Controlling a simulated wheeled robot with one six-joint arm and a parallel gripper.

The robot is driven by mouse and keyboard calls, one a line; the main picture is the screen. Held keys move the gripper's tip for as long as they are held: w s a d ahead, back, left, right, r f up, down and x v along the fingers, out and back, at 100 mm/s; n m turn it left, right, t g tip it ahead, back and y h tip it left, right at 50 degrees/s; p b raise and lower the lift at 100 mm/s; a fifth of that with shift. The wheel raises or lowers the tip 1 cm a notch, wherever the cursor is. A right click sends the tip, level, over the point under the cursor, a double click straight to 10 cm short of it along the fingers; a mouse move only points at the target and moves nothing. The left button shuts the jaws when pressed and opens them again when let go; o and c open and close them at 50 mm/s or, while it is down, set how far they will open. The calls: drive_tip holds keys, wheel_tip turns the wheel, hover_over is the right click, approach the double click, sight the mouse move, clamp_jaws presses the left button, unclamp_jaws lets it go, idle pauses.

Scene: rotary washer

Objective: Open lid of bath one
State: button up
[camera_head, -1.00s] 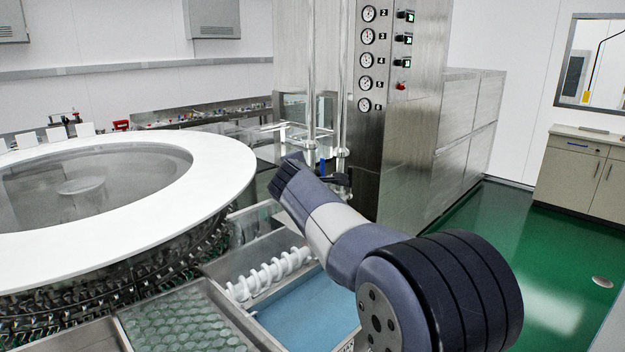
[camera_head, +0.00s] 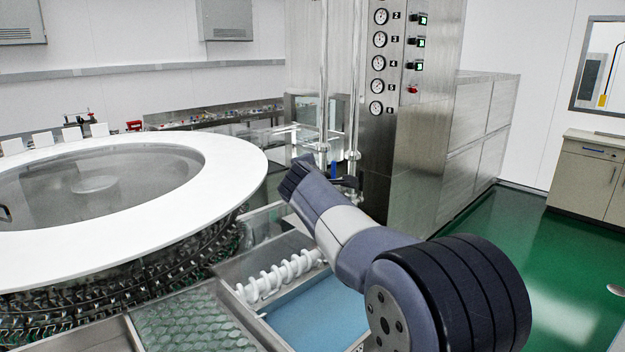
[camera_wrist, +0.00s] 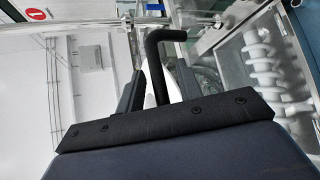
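My gripper (camera_wrist: 148,88) shows in the wrist view as a dark body with a black bar across it. A flat black finger-like piece stands up from the bar, with a black bent rod (camera_wrist: 165,36) close to its right. I cannot tell whether the rod is a finger or a handle. In the head view my arm reaches toward the clear vertical pipes, and the gripper is mostly hidden behind it. A red round sign marked 1 (camera_wrist: 37,17) is at the wrist view's upper left. No lid of bath one can be made out for certain.
A large round washer with a white rim (camera_head: 235,170) stands at left. A blue-bottomed bath (camera_head: 320,312) with a white screw (camera_head: 280,278) lies below my arm, beside a tray of glass vials (camera_head: 190,322). A steel cabinet (camera_head: 440,150) stands behind. Green floor (camera_head: 540,260) is clear at right.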

drive_tip(key=shift+s, duration=0.1)
drive_tip(key=b+v, duration=0.3)
drive_tip(key=v, duration=0.7)
drive_tip(key=shift+s+r, duration=0.15)
drive_tip(key=shift+s, duration=0.1)
drive_tip(key=p+x, duration=0.3)
drive_tip(key=x, duration=0.7)
drive_tip(key=shift+w, duration=0.4)
drive_tip(key=shift+s+d+f, duration=0.1)
drive_tip(key=shift+d+f, duration=0.05)
drive_tip(key=shift+f, duration=0.05)
drive_tip(key=shift+s+d, duration=0.1)
drive_tip(key=shift+s, duration=0.15)
drive_tip(key=shift+w, duration=0.1)
